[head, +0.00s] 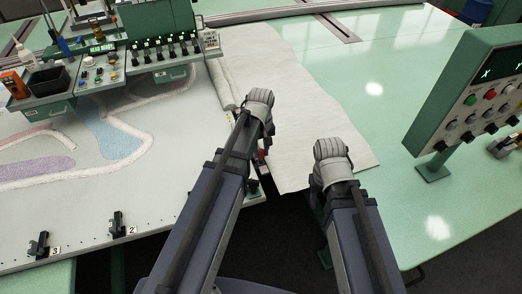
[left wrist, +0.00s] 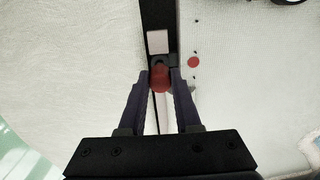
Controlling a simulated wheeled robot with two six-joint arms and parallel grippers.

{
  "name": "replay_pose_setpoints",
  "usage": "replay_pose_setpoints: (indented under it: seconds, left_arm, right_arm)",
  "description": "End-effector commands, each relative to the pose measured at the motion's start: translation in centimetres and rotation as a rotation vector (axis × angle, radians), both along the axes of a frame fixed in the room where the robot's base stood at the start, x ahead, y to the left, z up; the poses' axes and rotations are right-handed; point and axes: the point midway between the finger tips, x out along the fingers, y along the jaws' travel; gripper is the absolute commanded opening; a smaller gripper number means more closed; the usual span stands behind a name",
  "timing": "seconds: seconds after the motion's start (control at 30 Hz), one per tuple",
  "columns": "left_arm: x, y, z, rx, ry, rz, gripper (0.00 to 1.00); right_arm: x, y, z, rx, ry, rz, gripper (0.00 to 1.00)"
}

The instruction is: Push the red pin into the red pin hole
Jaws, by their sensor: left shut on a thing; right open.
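In the left wrist view a red pin (left wrist: 159,78) sits between the fingers of my left gripper (left wrist: 160,88), which is shut on it. The pin is in front of a dark vertical bar. A flat round red mark (left wrist: 193,62) lies on the pale strip just right of the fingers; I cannot tell whether it is the red pin hole.
The frame's front edge carries numbered black clamps (head: 117,224). A green control console (head: 160,50) stands at the back left and a button panel (head: 485,95) at the right. A loose white sheet (head: 300,120) lies under the arms. The green table (head: 400,60) behind is mostly clear.

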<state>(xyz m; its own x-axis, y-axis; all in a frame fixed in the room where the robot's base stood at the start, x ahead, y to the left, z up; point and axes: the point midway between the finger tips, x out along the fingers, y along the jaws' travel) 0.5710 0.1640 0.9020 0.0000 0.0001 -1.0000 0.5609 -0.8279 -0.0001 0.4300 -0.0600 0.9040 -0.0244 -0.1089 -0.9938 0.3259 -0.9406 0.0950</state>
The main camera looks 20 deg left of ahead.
Motion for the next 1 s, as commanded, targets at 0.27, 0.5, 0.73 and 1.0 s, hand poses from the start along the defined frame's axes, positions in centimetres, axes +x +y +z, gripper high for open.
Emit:
replay_pose_setpoints:
  seconds: [0.27, 0.5, 0.73, 1.0]
  left_arm:
    - [0.0, 0.0, -0.4, 0.000, 0.000, 0.000, 0.00]
    - [0.0, 0.0, -0.8, 0.000, 0.000, 0.000, 0.00]
    - [0.0, 0.0, -1.3, 0.000, 0.000, 0.000, 0.00]
    - [0.0, 0.0, -1.8, 0.000, 0.000, 0.000, 0.00]
  right_arm:
    - [0.0, 0.0, -0.4, 0.000, 0.000, 0.000, 0.50]
    - [0.0, 0.0, -0.8, 0.000, 0.000, 0.000, 0.50]
    - [0.0, 0.0, -1.3, 0.000, 0.000, 0.000, 0.50]
    - [0.0, 0.0, -1.8, 0.000, 0.000, 0.000, 0.50]
